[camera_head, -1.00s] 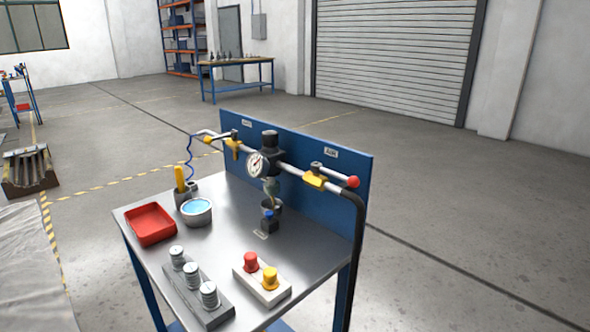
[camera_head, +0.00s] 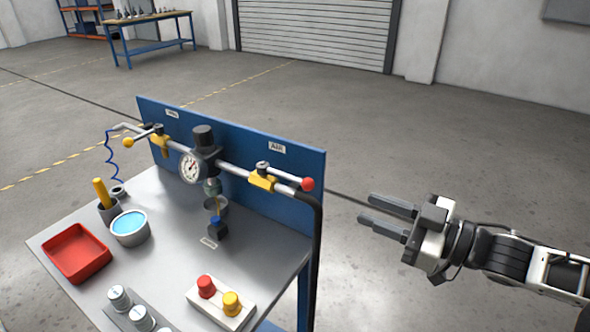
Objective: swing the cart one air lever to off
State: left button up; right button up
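The air lever (camera_head: 289,177) is a light bar with a red ball end. It sits on a yellow valve body (camera_head: 262,181) beneath a label on the blue back panel that appears to read "AIR". The lever points right, roughly along the pipe. My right gripper (camera_head: 366,209) is to the right of the red ball, beyond the panel edge and apart from it. Its two grey fingers point left at the cart, with a gap between them and nothing held. My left gripper is not in view.
A second lever (camera_head: 141,138) with a yellow ball is at the panel's left. A gauge (camera_head: 192,168) sits mid-pipe. A black hose (camera_head: 317,240) runs down the cart's right edge. Red and yellow buttons (camera_head: 219,296) and a red tray (camera_head: 76,252) are on the top. Floor at right is clear.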

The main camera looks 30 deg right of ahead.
aim_at(304, 181)
jog(key=b+x, duration=0.1)
jog(key=x, duration=0.8)
jog(key=r+b+x, duration=0.1)
jog(key=x, duration=0.4)
jog(key=shift+a+b, duration=0.25)
jog(key=shift+b, duration=0.05)
jog(key=shift+w+a+f+y, duration=0.15)
jog(key=shift+w+a, duration=0.1)
jog(key=shift+w, duration=0.15)
jog(key=shift+w+a+r+y, duration=0.15)
jog(key=shift+w+a, duration=0.1)
jog(key=shift+w, duration=0.15)
jog(key=shift+f, duration=0.1)
grip_shut()
